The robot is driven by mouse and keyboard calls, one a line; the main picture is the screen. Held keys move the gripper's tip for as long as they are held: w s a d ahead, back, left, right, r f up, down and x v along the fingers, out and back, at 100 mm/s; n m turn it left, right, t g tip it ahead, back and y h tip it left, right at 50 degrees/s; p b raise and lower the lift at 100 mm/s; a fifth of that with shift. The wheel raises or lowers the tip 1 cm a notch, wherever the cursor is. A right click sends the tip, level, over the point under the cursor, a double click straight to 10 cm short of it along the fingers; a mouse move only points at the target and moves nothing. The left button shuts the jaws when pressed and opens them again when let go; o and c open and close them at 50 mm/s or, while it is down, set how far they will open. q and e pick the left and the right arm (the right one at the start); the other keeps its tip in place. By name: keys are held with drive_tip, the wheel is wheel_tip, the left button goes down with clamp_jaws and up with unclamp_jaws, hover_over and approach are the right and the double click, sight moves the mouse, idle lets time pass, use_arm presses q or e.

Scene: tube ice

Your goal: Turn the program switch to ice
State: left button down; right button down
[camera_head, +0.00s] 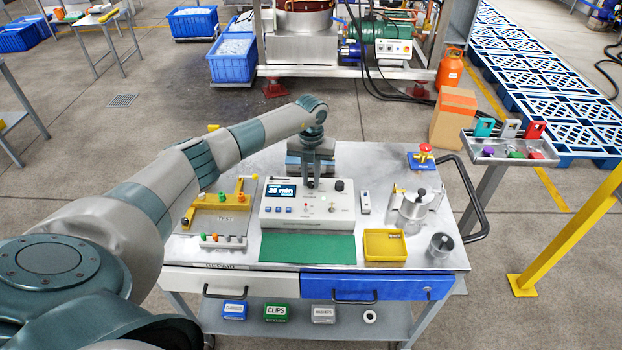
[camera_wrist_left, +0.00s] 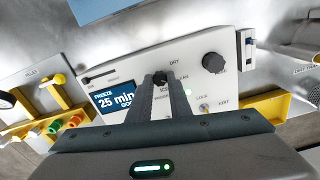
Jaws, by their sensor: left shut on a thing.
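A white control box (camera_head: 285,213) stands on the cart, with a lit blue display (camera_head: 281,192) that reads 25 min; the first word looks like FREEZE in the left wrist view (camera_wrist_left: 112,100). My left gripper (camera_head: 313,184) points down at the box's upper middle. It is shut on the dark program switch (camera_wrist_left: 161,77), which shows between the fingertips (camera_wrist_left: 164,80) in the left wrist view. Labels including DRY and ICE stand around it. The fingers hide part of the switch, so I cannot tell its exact setting. My right gripper is not in view.
A second black knob (camera_head: 339,185) sits right of the switch on the box. A green mat (camera_head: 308,248) lies in front, a yellow tray (camera_head: 385,246) and a metal pot (camera_head: 416,211) to the right, a yellow-framed fixture (camera_head: 222,212) to the left.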

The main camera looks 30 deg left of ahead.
use_arm(q)
drive_tip(key=m+b, duration=0.8)
drive_tip(key=b, duration=0.2)
drive_tip(key=shift+w+f+m+b, duration=0.1)
drive_tip(key=shift+m+b, duration=0.2)
drive_tip(key=shift+m, duration=0.1)
drive_tip(key=shift+r+m+b, duration=0.2)
drive_tip(key=shift+m+b, duration=0.85)
drive_tip(key=shift+m, duration=0.35)
drive_tip(key=c, duration=1.7)
unclamp_jaws()
drive_tip(key=shift+o, duration=0.4)
